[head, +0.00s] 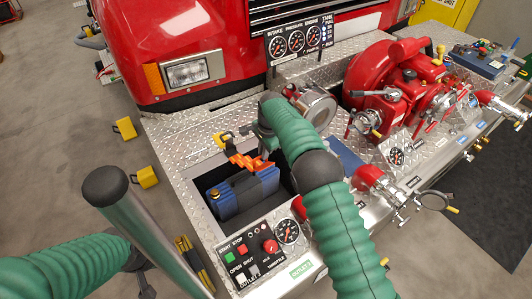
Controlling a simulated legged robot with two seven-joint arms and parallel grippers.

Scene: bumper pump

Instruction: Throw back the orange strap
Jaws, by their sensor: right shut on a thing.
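The orange strap (243,160) lies over a blue box with a dark top (240,193), which sits in an open recess in the tread-plate bumper. My right gripper (263,146) is at the strap's right end and is shut on it. The green arm hides part of the contact. A yellow piece (224,138) is just behind the strap's left end. My left arm comes in at the lower left. The dark part at its end (139,284) shows only in part, beside a grey post, and its fingers are not clear.
A grey post with a black cap (105,187) rises at the left. A control panel (262,252) is in front of the recess. The red pump (385,85) with valves and gauges fills the right. The red truck front (180,40) stands behind. Yellow blocks (125,128) are on the floor.

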